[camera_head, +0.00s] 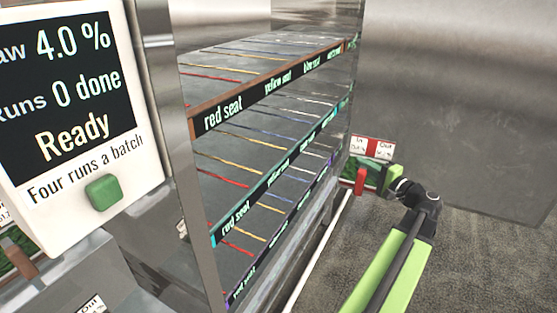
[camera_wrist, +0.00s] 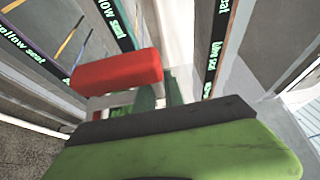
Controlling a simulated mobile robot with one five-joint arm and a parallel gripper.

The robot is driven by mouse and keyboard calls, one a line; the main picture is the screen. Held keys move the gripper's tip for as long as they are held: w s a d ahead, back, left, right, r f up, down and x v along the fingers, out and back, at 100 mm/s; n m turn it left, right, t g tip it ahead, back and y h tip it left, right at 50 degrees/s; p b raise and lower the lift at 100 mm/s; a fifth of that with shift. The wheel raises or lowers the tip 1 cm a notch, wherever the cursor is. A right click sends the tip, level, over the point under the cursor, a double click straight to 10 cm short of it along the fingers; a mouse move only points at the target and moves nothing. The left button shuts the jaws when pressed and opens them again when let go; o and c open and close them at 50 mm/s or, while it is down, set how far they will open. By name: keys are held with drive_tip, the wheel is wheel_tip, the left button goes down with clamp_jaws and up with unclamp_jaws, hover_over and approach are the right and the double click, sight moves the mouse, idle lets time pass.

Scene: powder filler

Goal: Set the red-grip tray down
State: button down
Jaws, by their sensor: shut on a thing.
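The red-grip tray (camera_head: 373,150) is at the right of the shelf rack in the head view, held off the floor at the end of my arm. Its red grip (camera_head: 360,181) faces down the picture, and a white and red label shows on top. In the wrist view the red grip (camera_wrist: 118,69) is just beyond the green finger of my gripper (camera_wrist: 175,150). My gripper (camera_head: 393,184) is shut on the tray. Much of the tray is hidden behind the finger in the wrist view. The shelf seats are to the left, and the tray is apart from them.
A metal rack has several shelves with edge strips reading red seat (camera_head: 223,114) and yellow seat, and coloured lines mark the seats. A panel (camera_head: 70,85) reading Ready with a green button (camera_head: 104,190) stands at left. A metal wall (camera_head: 460,100) is at right, above grey floor (camera_head: 480,260).

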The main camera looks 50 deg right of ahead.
drive_tip(key=shift+s+a+r, duration=0.1)
drive_tip(key=w+a+r+n+y+p, duration=0.5)
drive_tip(key=w+a+r+y+p, duration=0.3)
drive_tip(key=w+a+r+p, duration=0.6)
drive_tip(key=w+a+f+b, duration=0.2)
drive_tip(key=w+f+b, duration=0.7)
drive_tip(key=f+b, duration=0.1)
drive_tip(key=shift+w, duration=0.4)
drive_tip(key=c, duration=1.4)
unclamp_jaws()
drive_tip(key=shift+a, duration=0.1)
drive_tip(key=shift+c, duration=0.2)
